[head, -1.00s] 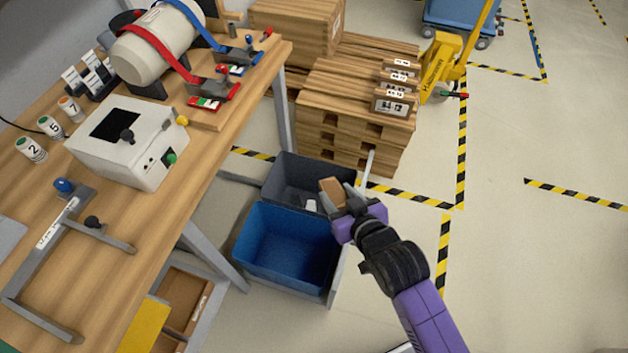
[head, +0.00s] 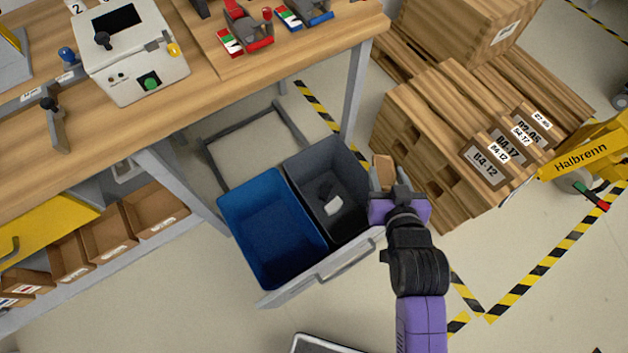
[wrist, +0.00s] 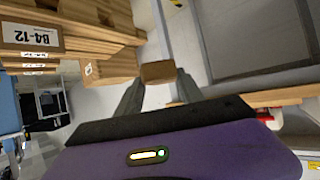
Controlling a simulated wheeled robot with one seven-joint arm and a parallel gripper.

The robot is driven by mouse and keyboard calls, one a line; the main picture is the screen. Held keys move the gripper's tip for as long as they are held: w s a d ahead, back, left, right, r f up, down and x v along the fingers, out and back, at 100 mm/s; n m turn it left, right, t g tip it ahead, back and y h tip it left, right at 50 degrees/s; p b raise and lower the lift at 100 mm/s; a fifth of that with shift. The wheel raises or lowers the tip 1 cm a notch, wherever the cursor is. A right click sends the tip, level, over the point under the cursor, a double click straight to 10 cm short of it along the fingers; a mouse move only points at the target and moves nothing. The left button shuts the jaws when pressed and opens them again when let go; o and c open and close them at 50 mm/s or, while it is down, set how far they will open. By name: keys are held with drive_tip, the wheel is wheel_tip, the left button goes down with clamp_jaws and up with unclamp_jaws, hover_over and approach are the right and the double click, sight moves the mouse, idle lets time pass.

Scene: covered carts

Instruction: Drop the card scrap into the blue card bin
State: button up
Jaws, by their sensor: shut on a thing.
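My gripper (head: 384,186) is shut on a small brown card scrap (head: 383,168), which sticks out beyond the fingertips. The scrap also shows between the fingers in the wrist view (wrist: 158,72). In the head view the blue card bin (head: 252,190) stands in a pull-out frame below the bench, and it looks empty. My gripper is to the right of the blue bin, beyond the dark grey bin (head: 305,165) that stands beside it. The gripper appears higher than the bins.
The grey bin holds a whitish scrap (head: 334,205). The bench (head: 215,85) is at upper left, with a white box (head: 135,55) on it. Stacked wooden crates (head: 440,130) stand close to the right of my gripper. A yellow pallet truck (head: 590,155) is at far right.

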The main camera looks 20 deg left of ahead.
drive_tip(key=s+a+f+n+g+y+b, duration=0.1)
drive_tip(key=s+a+f+n+y+b, duration=0.15)
drive_tip(key=a+f+b, duration=0.45)
drive_tip(key=s+a+f+n+g+y+b, duration=0.1)
drive_tip(key=s+a+f+n+g+b, duration=0.2)
drive_tip(key=a, duration=0.8)
drive_tip(key=s+a+f+n+y+b, duration=0.15)
drive_tip(key=s+a+f+b, duration=0.3)
drive_tip(key=a, duration=0.45)
drive_tip(key=shift+y, duration=0.4)
drive_tip(key=f+b, duration=0.4)
drive_tip(key=w+f+b, duration=0.1)
drive_tip(key=f+b, duration=0.1)
drive_tip(key=shift+b, duration=0.3)
drive_tip(key=o, duration=1.4)
drive_tip(key=shift+p+v, duration=1.25)
drive_tip(key=shift+v, duration=2.65)
drive_tip(key=shift+s+a, duration=0.1)
